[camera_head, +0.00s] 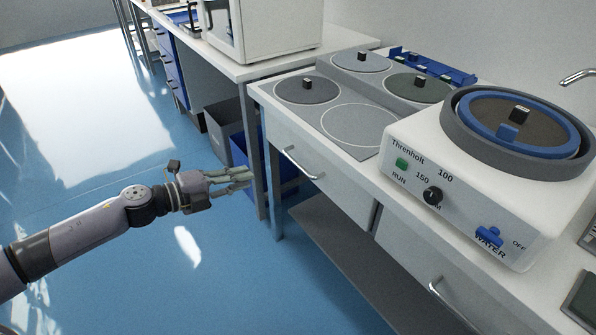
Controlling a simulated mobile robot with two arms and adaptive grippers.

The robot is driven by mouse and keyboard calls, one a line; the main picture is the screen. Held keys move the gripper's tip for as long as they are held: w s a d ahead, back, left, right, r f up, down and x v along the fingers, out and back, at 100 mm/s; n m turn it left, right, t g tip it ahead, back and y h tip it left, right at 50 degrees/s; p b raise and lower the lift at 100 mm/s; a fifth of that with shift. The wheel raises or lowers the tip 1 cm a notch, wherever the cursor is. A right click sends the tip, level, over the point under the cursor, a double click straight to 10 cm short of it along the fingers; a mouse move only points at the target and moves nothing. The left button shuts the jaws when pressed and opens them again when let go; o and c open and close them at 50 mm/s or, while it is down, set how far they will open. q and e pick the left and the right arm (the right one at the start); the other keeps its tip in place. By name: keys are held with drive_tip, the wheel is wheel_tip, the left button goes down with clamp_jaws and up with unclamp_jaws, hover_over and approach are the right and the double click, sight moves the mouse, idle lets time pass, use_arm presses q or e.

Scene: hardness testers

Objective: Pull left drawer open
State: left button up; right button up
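The left drawer (318,165) is a white front under the bench top, with a curved metal handle (299,163). It looks shut, flush with the bench front. My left gripper (245,180) is to the left of the handle, apart from it, with its fingers pointing right. The fingers are slightly spread with nothing seen between them, so it looks open. My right gripper is not in the view.
A second drawer (415,257) with its own handle (449,301) is at the lower right. A grinding machine (470,205) and round discs (307,90) are on the bench. Grey and blue bins (222,122) stand behind my gripper. The blue floor at left is clear.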

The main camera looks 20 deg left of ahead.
sight(296, 165)
use_arm(q)
drive_tip(key=x, duration=1.2)
drive_tip(key=shift+w+p, duration=0.3)
drive_tip(key=shift+w, duration=0.05)
drive_tip(key=x, duration=0.3)
drive_tip(key=shift+w+d+f, duration=0.1)
drive_tip(key=shift+w+d, duration=0.1)
drive_tip(key=shift+w, duration=0.05)
drive_tip(key=shift+w+d+f, duration=0.1)
drive_tip(key=shift+w+d, duration=0.2)
drive_tip(key=shift+w, duration=0.05)
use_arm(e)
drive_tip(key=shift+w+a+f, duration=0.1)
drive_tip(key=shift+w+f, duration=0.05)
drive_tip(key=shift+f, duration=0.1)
use_arm(q)
drive_tip(key=shift+c, duration=0.5)
clamp_jaws()
